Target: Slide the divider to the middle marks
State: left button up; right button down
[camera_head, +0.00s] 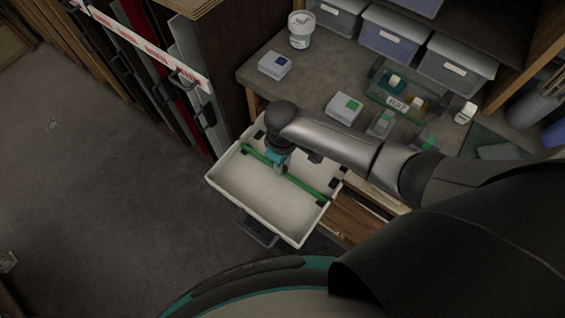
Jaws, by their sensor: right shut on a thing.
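The white drawer (247,196) is pulled out from under the workbench. The green divider (308,188) runs across it from the upper left to the lower right. Dark marks show along the drawer's sides, partly hidden by my arm. My right gripper (280,168) reaches down into the drawer, shut on the divider near its middle. The fingertips are small and partly hidden by the wrist. My left gripper is not in view.
On the workbench (258,79) stand a white tub (300,29), small boxes (274,65) and a clear bin (381,88). Storage bins (393,32) line the back. Upright panels with handles stand left of the drawer. The floor (110,190) at left is clear.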

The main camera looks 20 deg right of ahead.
jog(key=shift+w+d, duration=0.1)
jog(key=shift+d, duration=0.05)
dwell(0.6)
jog(key=w+d, duration=0.1)
jog(key=d, duration=0.1)
jog(key=w+d, duration=0.2)
jog(key=shift+w+d, duration=0.3)
jog(key=c, duration=0.7)
grip_release()
jog(key=shift+a, duration=0.1)
jog(key=shift+p, duration=0.3)
jog(key=shift+r+p, duration=1.25)
jog(key=shift+r, duration=6.35)
jog(key=shift+o, duration=0.3)
